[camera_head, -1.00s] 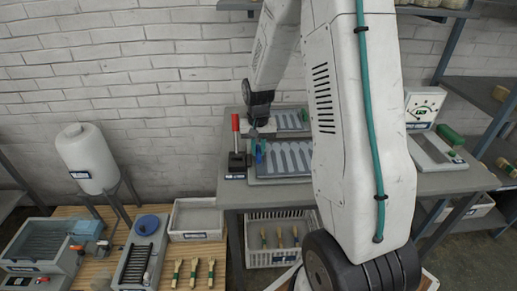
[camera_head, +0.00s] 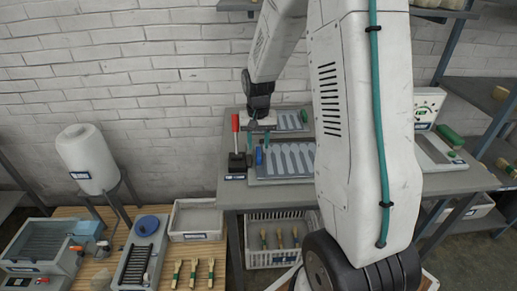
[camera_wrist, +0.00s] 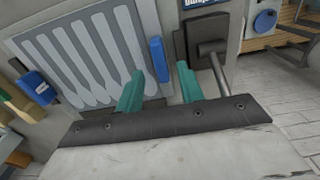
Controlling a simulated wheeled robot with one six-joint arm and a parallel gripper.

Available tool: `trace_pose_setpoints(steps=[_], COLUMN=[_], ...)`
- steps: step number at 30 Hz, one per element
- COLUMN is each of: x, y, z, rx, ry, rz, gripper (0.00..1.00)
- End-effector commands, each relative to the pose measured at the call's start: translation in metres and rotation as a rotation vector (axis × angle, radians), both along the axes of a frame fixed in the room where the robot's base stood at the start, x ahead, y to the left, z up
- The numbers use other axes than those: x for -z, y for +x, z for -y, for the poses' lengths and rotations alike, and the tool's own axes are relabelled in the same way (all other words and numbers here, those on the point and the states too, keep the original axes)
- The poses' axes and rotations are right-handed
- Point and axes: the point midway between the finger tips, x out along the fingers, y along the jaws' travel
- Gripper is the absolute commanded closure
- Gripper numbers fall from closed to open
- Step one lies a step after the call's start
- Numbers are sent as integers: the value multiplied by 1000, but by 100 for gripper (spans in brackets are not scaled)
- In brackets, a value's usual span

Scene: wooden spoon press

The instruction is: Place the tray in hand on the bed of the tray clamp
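The grey tray (camera_head: 285,161) with spoon-shaped slots lies flat at the front of the workbench, beside the tray clamp. Its blue tab (camera_head: 258,156) is on the left edge. The tray clamp (camera_head: 237,163) has a dark base and an upright red-topped lever; it also shows in the wrist view (camera_wrist: 207,48). My gripper (camera_head: 256,140) is above the tray's left edge. The tray (camera_wrist: 92,55) and blue tab (camera_wrist: 158,59) lie beyond the fingertips. The clamp's bed is hidden under the tray.
Another slotted tray (camera_head: 291,121) lies at the back of the workbench. A dial device (camera_head: 428,107) stands at the right. A white crate (camera_head: 278,225) with wooden spoons is below the bench. A white tank (camera_head: 87,159) and a wooden table (camera_head: 180,252) are at the left.

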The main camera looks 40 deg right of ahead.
Motion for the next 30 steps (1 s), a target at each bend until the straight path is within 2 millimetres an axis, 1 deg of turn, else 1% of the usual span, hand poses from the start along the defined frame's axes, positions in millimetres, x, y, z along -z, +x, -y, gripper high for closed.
trace_pose_setpoints(steps=[1, 6, 9, 15, 17, 19, 20, 23, 24, 26, 27, 29, 30], x=[-14, -50, -67, -87, -94, -108, -115, -144, -155, -170, -178, -188, -193], y=[1, 1, 0, -1, -4, -13, -19, -47, -61, -85, -101, -126, -142], z=[0, 0, 0, -2, -6, -18, -24, -53, -66, -84, -94, -110, -119], rx=[0, 0, 0, -3, -14, -40, -55, -126, -160, -211, -245, -294, -329], ry=[-3, -1, -1, 0, -1, -4, -6, -10, -13, -16, -18, -20, -22], rz=[6, 4, 3, 2, 4, 11, 15, 31, 39, 48, 53, 61, 68], gripper=[62, 62, 62, 62, 62, 62, 62, 62, 62, 62, 62, 62, 62])
